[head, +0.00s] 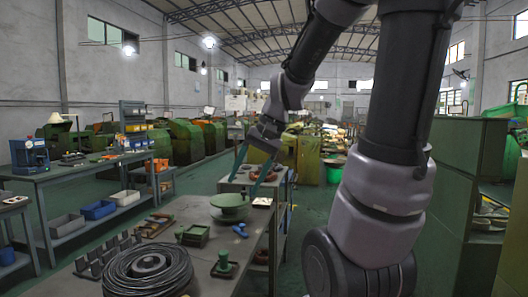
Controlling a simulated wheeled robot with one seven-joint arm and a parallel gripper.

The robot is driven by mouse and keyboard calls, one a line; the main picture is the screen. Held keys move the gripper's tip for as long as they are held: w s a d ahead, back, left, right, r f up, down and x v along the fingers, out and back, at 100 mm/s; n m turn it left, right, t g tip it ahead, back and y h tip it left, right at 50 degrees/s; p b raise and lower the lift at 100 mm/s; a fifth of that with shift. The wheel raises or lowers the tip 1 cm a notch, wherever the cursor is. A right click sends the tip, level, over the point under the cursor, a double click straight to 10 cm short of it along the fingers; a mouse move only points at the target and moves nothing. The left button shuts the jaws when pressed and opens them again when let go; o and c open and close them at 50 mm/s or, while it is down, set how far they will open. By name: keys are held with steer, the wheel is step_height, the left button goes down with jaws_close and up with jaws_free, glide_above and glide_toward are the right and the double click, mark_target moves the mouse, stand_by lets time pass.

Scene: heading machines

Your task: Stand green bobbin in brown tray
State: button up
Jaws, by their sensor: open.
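A small green bobbin-like piece (223,264) with a wide flange stands upright near the right edge of the grey workbench (222,287). A wider green round piece (230,202) stands farther back on the same bench. My gripper (243,187) is open, its two teal fingers spread and pointing down above and just behind the wide green piece. It appears to hold nothing. I cannot make out a clearly brown tray.
A black cable coil (146,271), a dark rack (107,256) and a brown-handled tool (155,224) crowd the bench's left side. Another bench (68,178) stands at left. Green floor is open between the benches.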

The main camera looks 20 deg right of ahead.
steer(key=s+d+r+n+t+h, duration=0.2)
steer(key=s+r+t, duration=0.2)
steer(key=r, duration=0.3)
steer(key=shift+s+d+t+h, duration=0.15)
steer(key=shift+s+t+h, duration=0.2)
steer(key=shift+s, duration=0.45)
steer(key=shift+r, duration=0.1)
stand_by(0.3)
